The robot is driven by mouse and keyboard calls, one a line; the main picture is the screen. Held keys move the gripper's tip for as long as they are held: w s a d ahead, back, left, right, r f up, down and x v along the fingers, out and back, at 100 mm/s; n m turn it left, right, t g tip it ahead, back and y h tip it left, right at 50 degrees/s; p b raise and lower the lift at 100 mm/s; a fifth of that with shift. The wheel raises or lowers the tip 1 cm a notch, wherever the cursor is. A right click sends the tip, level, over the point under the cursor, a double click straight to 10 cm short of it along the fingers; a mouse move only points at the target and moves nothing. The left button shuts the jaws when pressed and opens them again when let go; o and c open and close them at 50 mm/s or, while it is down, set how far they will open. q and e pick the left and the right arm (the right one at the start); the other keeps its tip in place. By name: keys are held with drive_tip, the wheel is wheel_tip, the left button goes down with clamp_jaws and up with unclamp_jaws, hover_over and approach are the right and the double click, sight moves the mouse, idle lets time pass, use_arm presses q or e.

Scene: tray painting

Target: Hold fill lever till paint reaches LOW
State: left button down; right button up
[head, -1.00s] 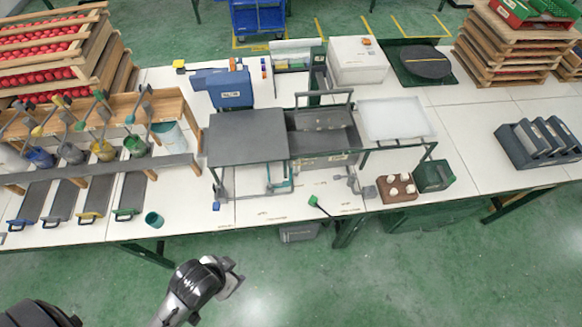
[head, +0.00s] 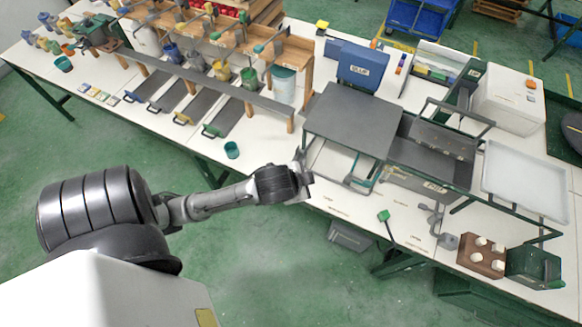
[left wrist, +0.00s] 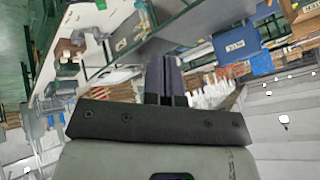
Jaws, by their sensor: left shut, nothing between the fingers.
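My left gripper (head: 306,180) is shut and empty, at the front edge of the table, just in front of the left end of the grey platform (head: 352,118). Its closed fingers also show in the left wrist view (left wrist: 166,80). A dark trough (head: 437,150) with a label on its front stands right of the platform. Small grey lever-like parts (head: 440,236) sit low in front of the trough, apart from my gripper; I cannot tell which is the fill lever. Paint level and a LOW mark cannot be made out. My right gripper is out of view.
A green-tipped tool (head: 385,216) lies on the front of the table. A teal cup (head: 232,150) stands left of my gripper. A white tray (head: 525,180) and a brown block with white knobs (head: 482,256) are at the right. Paint pots stand at the back left.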

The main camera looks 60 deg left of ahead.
use_arm(q)
drive_tip(key=w+a+f+g+b, duration=0.1)
drive_tip(key=w+a+f+b, duration=0.15)
drive_tip(key=a, duration=0.45)
drive_tip(key=w+a+f+g+y+b, duration=0.1)
drive_tip(key=w+a+f+b, duration=0.1)
drive_tip(key=w+a, duration=0.3)
drive_tip(key=w+a+f+g+b, duration=0.1)
drive_tip(key=w+a+f+b, duration=0.1)
drive_tip(key=a, duration=0.6)
drive_tip(key=s+a+f+m+g+h, duration=0.3)
drive_tip(key=f+m+h, duration=0.2)
drive_tip(key=m+h, duration=0.1)
drive_tip(key=shift+a+m+h, duration=0.3)
drive_tip(key=shift+m, duration=0.3)
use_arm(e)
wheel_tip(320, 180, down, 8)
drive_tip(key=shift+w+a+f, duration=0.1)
